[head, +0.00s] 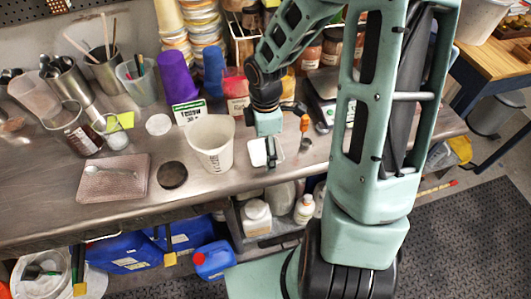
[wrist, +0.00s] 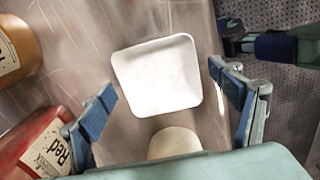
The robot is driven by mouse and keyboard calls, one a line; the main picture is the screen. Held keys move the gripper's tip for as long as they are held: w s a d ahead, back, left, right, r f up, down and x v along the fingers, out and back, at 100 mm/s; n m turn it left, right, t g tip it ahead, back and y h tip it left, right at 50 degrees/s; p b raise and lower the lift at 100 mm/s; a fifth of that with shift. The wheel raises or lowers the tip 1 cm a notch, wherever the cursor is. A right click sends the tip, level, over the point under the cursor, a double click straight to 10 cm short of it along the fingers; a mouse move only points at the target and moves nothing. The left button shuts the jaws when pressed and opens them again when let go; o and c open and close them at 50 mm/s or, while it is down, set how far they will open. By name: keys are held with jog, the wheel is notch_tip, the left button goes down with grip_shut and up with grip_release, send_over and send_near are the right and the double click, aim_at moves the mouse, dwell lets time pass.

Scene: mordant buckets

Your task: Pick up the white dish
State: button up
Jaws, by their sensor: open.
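The white dish (wrist: 157,76) is a shallow, square dish with rounded corners, lying on the metal bench. In the wrist view it sits ahead of my open gripper (wrist: 164,103), between the lines of its two blue-padded fingers and touching neither. In the head view the dish (head: 258,153) shows just beyond and partly behind my gripper (head: 268,160), near the bench's front edge. The gripper is empty above the bench.
A large white cup (head: 212,145) stands just left of the dish; a pale round thing (wrist: 175,142) shows near the gripper. The bench edge and floor lie to the right in the wrist view.

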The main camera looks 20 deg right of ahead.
jog(key=shift+f, duration=0.15)
jog(key=shift+c, duration=0.7)
jog(key=c, duration=0.7)
